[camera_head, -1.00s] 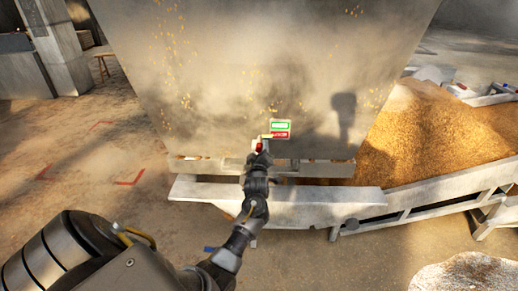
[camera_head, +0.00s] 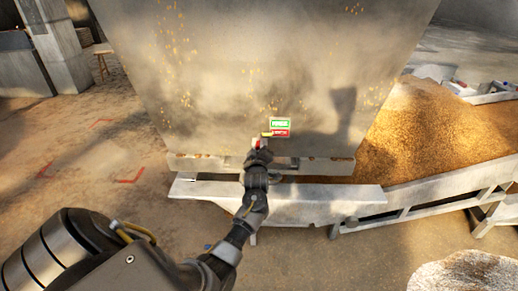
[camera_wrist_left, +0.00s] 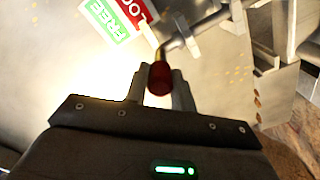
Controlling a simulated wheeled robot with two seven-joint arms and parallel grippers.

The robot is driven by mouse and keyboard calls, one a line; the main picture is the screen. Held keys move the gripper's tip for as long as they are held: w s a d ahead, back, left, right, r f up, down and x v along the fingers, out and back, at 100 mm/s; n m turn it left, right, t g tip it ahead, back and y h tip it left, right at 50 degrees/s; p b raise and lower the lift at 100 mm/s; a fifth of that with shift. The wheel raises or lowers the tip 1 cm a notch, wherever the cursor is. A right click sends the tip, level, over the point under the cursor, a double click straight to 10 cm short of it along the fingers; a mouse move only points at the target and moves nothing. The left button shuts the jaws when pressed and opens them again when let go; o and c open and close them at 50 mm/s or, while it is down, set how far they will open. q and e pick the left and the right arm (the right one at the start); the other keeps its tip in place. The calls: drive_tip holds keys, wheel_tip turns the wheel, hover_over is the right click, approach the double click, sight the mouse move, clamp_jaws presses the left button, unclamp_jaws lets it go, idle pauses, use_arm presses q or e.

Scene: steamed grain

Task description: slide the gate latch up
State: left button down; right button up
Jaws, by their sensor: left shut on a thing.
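The gate latch is a bent metal rod with a red knob, low on the front of the big metal hopper. In the left wrist view the red knob (camera_wrist_left: 159,78) sits between my two fingers, with the rod (camera_wrist_left: 185,38) running up and right from it. My left gripper (camera_head: 258,145) is shut on the knob, which is mostly hidden in the head view. A brass-coloured pointer (camera_head: 266,134) lies beside the green and red label (camera_head: 281,126). The label reads FREE on green and LOCK on red in the wrist view. My right gripper is not in view.
The hopper wall (camera_head: 230,75) rises behind the latch. A grain heap (camera_head: 425,125) lies to the right. The floor at the left, with red corner marks (camera_head: 130,175), is clear.

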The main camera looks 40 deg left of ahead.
use_arm(q)
drive_tip(key=shift+r+p, duration=0.2)
drive_tip(key=shift+p, duration=0.1)
drive_tip(key=shift+r, duration=0.4)
drive_tip(key=shift+r+p, duration=1.65)
drive_tip(key=shift+r, duration=0.2)
drive_tip(key=c, duration=1.1)
unclamp_jaws()
drive_tip(key=shift+s, duration=0.1)
drive_tip(key=shift+f, duration=0.15)
